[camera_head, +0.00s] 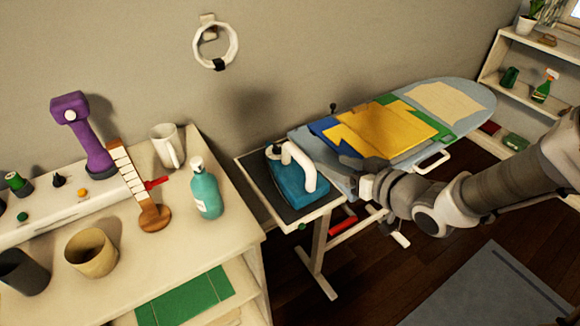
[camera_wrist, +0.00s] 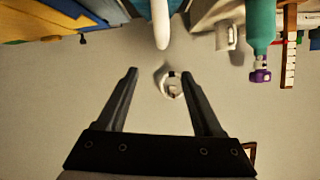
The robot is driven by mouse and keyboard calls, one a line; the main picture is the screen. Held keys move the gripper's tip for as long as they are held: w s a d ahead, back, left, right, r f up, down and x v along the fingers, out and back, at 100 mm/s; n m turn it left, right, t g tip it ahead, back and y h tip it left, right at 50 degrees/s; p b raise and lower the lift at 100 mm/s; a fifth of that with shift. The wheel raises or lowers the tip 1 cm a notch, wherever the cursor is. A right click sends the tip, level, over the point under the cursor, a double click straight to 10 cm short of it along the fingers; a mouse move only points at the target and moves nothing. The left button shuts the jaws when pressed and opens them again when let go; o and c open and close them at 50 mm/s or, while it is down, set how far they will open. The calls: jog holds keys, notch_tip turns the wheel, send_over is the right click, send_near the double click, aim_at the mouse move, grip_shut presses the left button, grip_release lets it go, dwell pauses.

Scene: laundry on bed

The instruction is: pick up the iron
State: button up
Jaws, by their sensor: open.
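The iron (camera_head: 292,183), with a blue body and a thick white handle, sits on the dark rest at the near end of the ironing board. My gripper (camera_wrist: 159,73) is open and empty, its two dark fingers spread apart. In the head view my arm reaches in from the right, and its end is beside the iron, on the right, over the board's near end. The fingers are hard to make out there. In the upside-down wrist view, the iron's white handle (camera_wrist: 162,27) shows at the top, beyond the fingertips, with most of its body cut off.
Folded yellow, blue and green cloths (camera_head: 385,130) lie on the ironing board (camera_head: 470,92). A teal bottle (camera_head: 206,192), a white mug (camera_head: 166,147) and a purple device (camera_head: 85,135) stand on the white cabinet at left. A white ring (camera_head: 216,48) hangs on the wall.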

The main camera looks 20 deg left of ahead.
aim_at(298, 150)
jog(key=x, duration=0.7)
jog(key=b+x, duration=0.1)
jog(key=x, duration=0.2)
jog(key=shift+a+f, duration=0.2)
jog(key=shift+f, duration=0.25)
jog(key=shift+b+x, duration=0.4)
jog(key=shift+x, duration=2.4)
jog(key=shift+s, duration=0.1)
grip_shut()
jog(key=shift+a+r, duration=0.1)
jog(key=shift+r, duration=0.1)
